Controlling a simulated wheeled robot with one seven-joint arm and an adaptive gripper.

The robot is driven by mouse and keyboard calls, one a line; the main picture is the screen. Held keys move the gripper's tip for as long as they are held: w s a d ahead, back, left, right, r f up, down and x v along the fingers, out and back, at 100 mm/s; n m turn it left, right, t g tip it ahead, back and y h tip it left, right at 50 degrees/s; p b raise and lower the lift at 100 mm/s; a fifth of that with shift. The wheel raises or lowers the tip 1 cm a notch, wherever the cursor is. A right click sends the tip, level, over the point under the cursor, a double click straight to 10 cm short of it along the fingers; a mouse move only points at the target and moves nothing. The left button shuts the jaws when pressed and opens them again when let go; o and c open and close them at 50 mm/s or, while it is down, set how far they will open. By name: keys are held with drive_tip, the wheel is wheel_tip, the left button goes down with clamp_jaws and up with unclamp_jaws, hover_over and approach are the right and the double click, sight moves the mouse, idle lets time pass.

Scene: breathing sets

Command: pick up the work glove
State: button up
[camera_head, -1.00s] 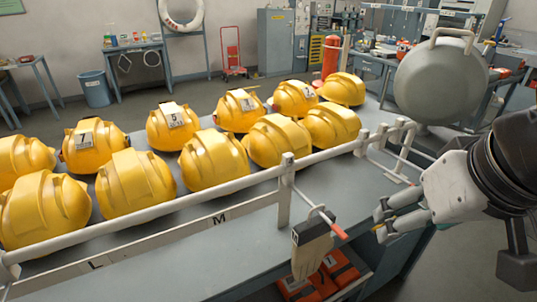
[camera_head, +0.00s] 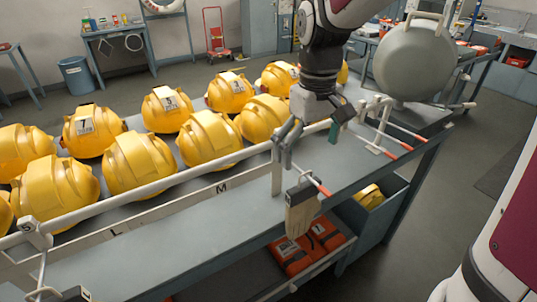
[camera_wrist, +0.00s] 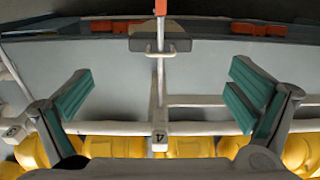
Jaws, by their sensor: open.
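The work glove (camera_head: 301,215) is tan with a dark cuff. It hangs from an orange-tipped peg (camera_head: 319,184) at the near side of the rail, over the front edge of the bench. In the wrist view the glove (camera_wrist: 146,44) appears from above as a small dark and tan shape at top centre, crossed by the peg (camera_wrist: 160,8). My gripper (camera_head: 311,148) is open and empty, pointing down above the rail, higher than the glove and a little behind it. In the wrist view its teal-padded fingers (camera_wrist: 160,95) stand wide apart, with the rail post between them.
Several yellow helmets (camera_head: 138,165) fill the bench behind the white rail (camera_head: 165,183). More orange-tipped pegs (camera_head: 400,140) stick out at right. A grey round tank (camera_head: 412,62) stands beyond. Orange cases (camera_head: 293,257) lie on the shelf below. The bench top left of the glove is clear.

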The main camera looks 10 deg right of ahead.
sight(304, 186)
wheel_tip(304, 186, down, 12)
drive_tip(key=shift+f+p, duration=0.2)
drive_tip(key=shift+p, duration=0.3)
drive_tip(key=c, duration=1.5)
